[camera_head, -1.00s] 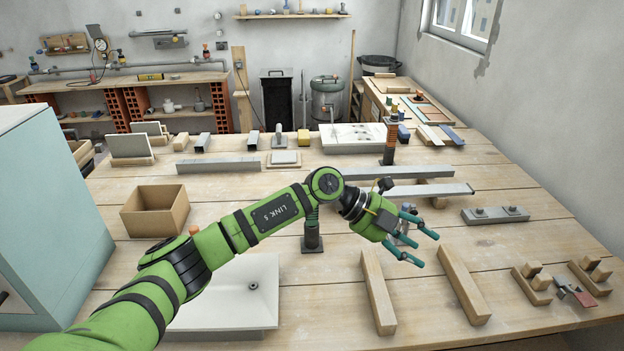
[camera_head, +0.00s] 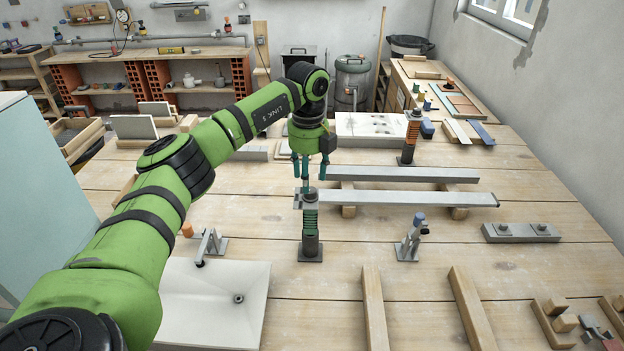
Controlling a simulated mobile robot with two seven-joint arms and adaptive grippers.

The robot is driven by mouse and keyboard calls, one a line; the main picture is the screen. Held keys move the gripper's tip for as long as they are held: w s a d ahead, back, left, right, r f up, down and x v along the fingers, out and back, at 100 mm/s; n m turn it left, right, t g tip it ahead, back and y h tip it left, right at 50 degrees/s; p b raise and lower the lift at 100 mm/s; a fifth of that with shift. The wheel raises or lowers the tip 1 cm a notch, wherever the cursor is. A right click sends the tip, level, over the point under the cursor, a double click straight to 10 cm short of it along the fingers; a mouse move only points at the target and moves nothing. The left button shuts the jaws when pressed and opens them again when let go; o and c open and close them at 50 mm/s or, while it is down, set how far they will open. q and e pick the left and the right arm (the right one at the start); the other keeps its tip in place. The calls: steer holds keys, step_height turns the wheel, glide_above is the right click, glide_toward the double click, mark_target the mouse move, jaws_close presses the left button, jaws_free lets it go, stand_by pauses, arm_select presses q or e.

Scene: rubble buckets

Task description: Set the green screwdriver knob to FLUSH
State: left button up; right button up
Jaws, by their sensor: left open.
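A post with a green ribbed body (camera_head: 310,219) and a dark grey square base stands upright on the workbench near the middle of the head view. It looks like the green screwdriver knob. No FLUSH marking can be read. My left gripper (camera_head: 309,180) points down with its teal fingers spread, empty, just above and behind the post's top in the picture. I cannot tell whether a finger touches it. My right gripper is not in view.
A sink basin (camera_head: 200,308) with a small faucet (camera_head: 210,246) lies front left. A blue-topped tap (camera_head: 412,238) stands to the right of the green post. A long grey bar (camera_head: 400,198) lies behind it. An orange ribbed post (camera_head: 411,138) stands farther back.

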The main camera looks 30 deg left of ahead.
mark_target(311, 189)
arm_select(q)
step_height(311, 189, down, 3)
steer(key=shift+w+r+p, duration=0.1)
steer(key=shift+r+p, duration=0.1)
steer(key=shift+p, duration=0.15)
steer(key=shift+w+f, duration=0.15)
steer(key=shift+f, duration=0.5)
steer(key=c, duration=0.7)
steer(key=shift+d, duration=0.1)
jaws_close()
steer(key=m, duration=0.4)
steer(key=shift+b, duration=0.3)
steer(key=m, duration=0.5)
steer(key=shift+m+b, duration=0.3)
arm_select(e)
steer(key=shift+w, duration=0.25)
